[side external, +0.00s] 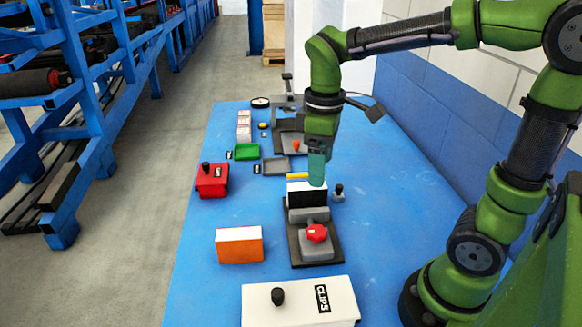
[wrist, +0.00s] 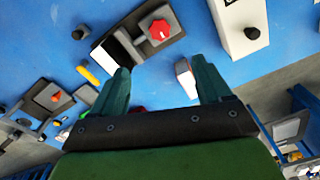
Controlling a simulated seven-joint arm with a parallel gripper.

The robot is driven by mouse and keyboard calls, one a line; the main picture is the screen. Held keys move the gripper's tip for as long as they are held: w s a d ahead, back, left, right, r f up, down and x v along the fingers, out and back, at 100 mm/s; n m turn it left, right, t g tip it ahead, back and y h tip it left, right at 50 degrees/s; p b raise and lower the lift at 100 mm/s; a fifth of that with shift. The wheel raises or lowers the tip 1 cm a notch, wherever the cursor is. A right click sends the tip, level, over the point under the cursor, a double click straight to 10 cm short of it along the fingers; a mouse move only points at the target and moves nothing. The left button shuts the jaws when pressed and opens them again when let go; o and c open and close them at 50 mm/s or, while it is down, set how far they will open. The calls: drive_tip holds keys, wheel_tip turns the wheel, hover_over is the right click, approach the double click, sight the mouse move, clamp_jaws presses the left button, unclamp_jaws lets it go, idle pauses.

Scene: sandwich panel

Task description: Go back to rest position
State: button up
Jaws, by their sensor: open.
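My gripper (side external: 317,168) hangs from the green arm, pointing down over the middle of the blue table. Its teal fingers stand wide apart in the wrist view (wrist: 162,88), with nothing held between them. Below and close to it in the side view is a grey fixture (side external: 316,243) with a red knob (side external: 317,233) and a black and white block (side external: 306,194) at its far end. I cannot tell from the side view whether the fingers touch the block. In the wrist view the red knob (wrist: 159,29) lies ahead of the fingers, apart from them.
A white CLIPS box (side external: 298,303), an orange box (side external: 239,245) and a red box (side external: 212,180) stand on the blue table (side external: 195,265). Green and grey trays (side external: 246,152) and a second fixture (side external: 291,140) lie farther back. A wall borders the right; blue racks stand left.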

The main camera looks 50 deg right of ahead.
drive_tip(key=s+a+r+m+t+y, duration=0.1)
drive_tip(key=s+r+m+t+y, duration=0.1)
drive_tip(key=s+m+t, duration=0.3)
drive_tip(key=m+t, duration=0.2)
drive_tip(key=m, duration=0.1)
drive_tip(key=shift+s+a+m, duration=0.25)
drive_tip(key=shift+s+m, duration=0.05)
drive_tip(key=shift+s, duration=0.05)
